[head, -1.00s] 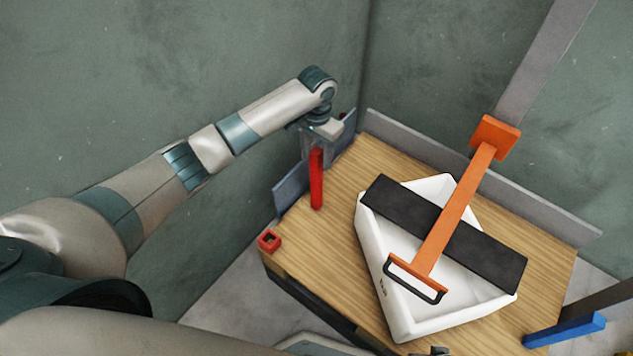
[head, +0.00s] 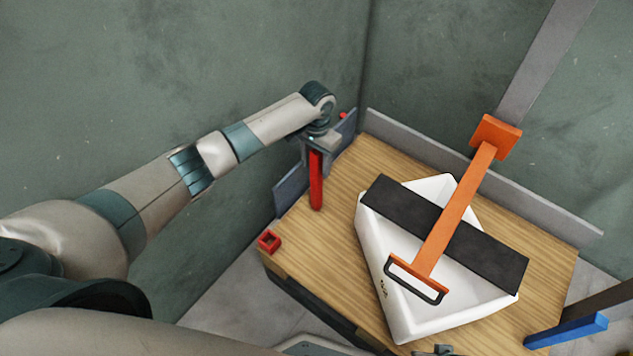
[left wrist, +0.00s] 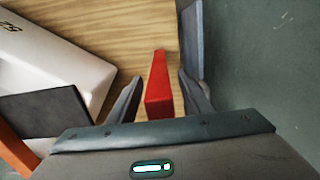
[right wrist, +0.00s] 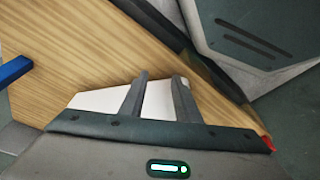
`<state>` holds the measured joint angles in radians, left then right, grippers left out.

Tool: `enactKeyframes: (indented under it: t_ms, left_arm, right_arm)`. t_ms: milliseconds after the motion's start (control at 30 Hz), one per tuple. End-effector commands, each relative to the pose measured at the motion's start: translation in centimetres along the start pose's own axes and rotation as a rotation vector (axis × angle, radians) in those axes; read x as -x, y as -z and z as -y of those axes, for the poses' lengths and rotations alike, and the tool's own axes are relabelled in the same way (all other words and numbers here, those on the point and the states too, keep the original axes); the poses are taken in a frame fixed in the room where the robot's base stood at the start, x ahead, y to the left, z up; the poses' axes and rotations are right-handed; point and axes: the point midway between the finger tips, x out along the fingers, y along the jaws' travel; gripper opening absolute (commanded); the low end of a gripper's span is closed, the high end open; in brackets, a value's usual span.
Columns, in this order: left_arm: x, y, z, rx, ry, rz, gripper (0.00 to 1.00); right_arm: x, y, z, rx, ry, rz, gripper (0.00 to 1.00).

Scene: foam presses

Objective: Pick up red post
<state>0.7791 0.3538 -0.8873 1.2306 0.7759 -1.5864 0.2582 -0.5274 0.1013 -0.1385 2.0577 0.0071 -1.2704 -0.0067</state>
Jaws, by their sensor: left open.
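The red post (head: 316,190) stands upright near the left edge of the wooden table; the left wrist view also shows it (left wrist: 158,85). My left gripper (head: 316,155) is over the post's upper end and points down. In the left wrist view my left gripper (left wrist: 160,88) is open, with one finger on each side of the post and gaps visible beside it. The fingertips are hard to make out in the head view. My right gripper (right wrist: 160,85) is open with no object seen gripped, above the white tray's edge.
A white angular tray (head: 402,322) sits on the wooden table (head: 335,255), under a black bar (head: 490,257) and an orange handled arm (head: 455,215). A red square socket (head: 269,241) is at the left corner. Grey rails (head: 480,172) border the back; a blue bar (head: 565,331) is at right.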

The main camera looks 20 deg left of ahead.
Motion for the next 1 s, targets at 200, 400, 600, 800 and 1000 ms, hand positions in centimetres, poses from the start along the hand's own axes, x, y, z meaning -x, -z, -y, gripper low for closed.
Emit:
enactKeyframes:
  t_ms: [200, 400, 600, 800, 1000]
  left_arm:
    - [0.0, 0.0, 0.0, 0.0, 0.0, 0.0, 0.38]
    - [0.0, 0.0, 0.0, 0.0, 0.0, 0.0, 0.0]
    - [0.1, 0.0, 0.0, 0.0, 0.0, -0.001, 0.0]
    - [0.7, 0.1, 0.0, 0.0, 0.0, -0.002, 0.0]
    - [2.9, 0.1, 0.0, -0.002, 0.001, -0.003, 0.0]
  right_arm:
    - [-0.2, -0.2, 0.0, 0.0, 0.0, 0.005, 0.29]
    - [-0.3, -0.4, 0.0, 0.0, 0.0, 0.009, 0.29]
    - [-0.3, -0.3, 0.0, 0.0, 0.0, 0.008, 0.29]
    - [-0.2, -0.2, 0.0, 0.0, 0.0, 0.004, 0.29]
    - [-0.5, -0.2, 0.0, 0.0, 0.001, -0.002, 0.29]
